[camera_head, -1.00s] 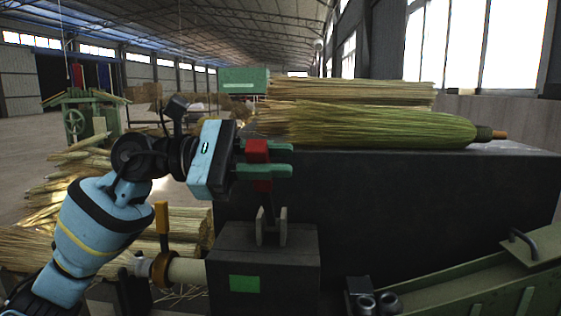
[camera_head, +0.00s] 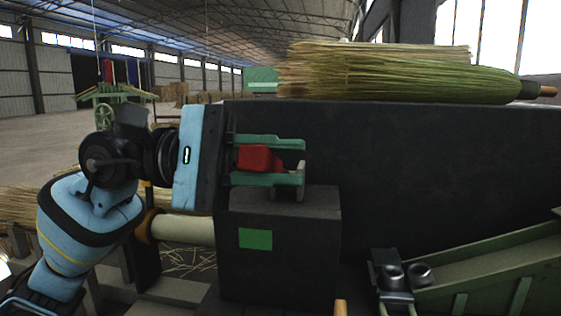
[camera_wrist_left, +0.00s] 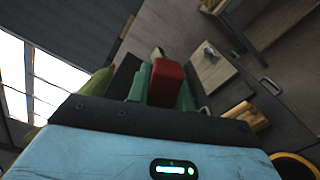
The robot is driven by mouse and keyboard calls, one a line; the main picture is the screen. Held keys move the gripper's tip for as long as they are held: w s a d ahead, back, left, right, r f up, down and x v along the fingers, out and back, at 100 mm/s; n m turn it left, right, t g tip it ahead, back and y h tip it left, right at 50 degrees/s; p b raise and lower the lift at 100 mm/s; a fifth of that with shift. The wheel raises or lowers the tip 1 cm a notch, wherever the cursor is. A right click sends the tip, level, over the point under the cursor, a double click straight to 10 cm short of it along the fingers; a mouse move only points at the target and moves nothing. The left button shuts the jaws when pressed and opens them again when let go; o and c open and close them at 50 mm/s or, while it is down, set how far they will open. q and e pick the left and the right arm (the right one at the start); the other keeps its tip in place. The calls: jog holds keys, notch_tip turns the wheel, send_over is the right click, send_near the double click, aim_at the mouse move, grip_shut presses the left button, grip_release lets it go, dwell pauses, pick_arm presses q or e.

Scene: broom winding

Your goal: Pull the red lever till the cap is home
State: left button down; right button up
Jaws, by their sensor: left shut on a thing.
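The red grip of the lever (camera_head: 259,158) lies low over the top of a dark box (camera_head: 280,205) with a green patch on its front. My left gripper (camera_head: 297,161) is shut on the red grip, one green finger above it and one below. The wrist view also shows the red grip (camera_wrist_left: 167,82) between the fingers. The lever's shaft is hidden behind the lower finger; part of a pale bracket (camera_head: 301,180) shows beside it. I cannot make out the cap for certain. My right gripper is not in view.
A large dark block (camera_head: 440,160) stands behind the box, with a straw broom (camera_head: 420,80) on top. A pale pipe (camera_head: 187,229) meets the box's left side.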

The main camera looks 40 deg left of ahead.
pick_arm(q)
jog(key=shift+f, duration=0.15)
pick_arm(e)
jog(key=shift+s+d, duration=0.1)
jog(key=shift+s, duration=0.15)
pick_arm(q)
jog(key=c, duration=1.2)
grip_release()
jog(key=shift+c, duration=0.2)
jog(key=shift+a, duration=0.1)
jog(key=shift+s+a, duration=0.3)
jog(key=shift+a, duration=0.25)
jog(key=b+v, duration=0.2)
jog(key=v, duration=0.4)
jog(key=shift+s+a, duration=0.15)
jog(key=shift+s, duration=0.05)
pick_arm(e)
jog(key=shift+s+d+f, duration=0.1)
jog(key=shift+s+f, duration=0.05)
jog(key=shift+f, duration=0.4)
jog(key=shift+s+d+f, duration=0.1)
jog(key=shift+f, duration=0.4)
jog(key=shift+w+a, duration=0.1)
